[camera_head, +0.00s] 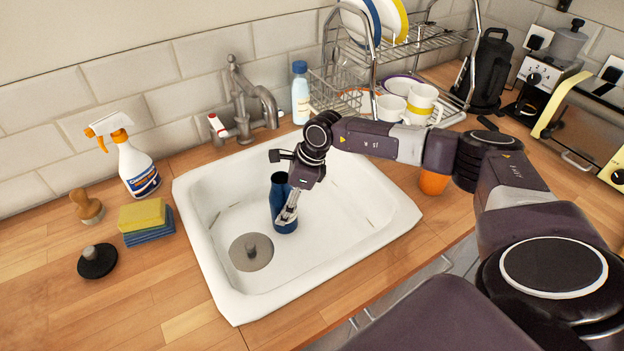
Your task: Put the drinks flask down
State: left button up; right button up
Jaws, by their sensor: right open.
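The drinks flask is the dark blue bottle (277,190), standing upright in the white sink (210,289). My right arm comes in from the right, and its gripper (287,214) is right at the flask, with its fingers pointing down. The gripper is open. Its fingers overlap the flask's right side in the picture, and I cannot tell whether they touch it. Part of the flask is hidden behind the gripper. My left gripper is not in view.
A drain (240,262) lies left of the flask. A tap (246,105) and a soap bottle (300,98) stand behind the sink. A dish rack (370,60) with plates and mugs is at the back. A spray bottle (135,165) and sponges (146,220) are on the left counter.

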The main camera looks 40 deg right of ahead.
jog(key=s+d+r+b, duration=0.3)
jog(key=s+d, duration=0.5)
jog(key=d, duration=0.3)
jog(key=shift+r+b, duration=0.35)
jog(key=shift+b, duration=0.5)
jog(key=shift+a, duration=0.1)
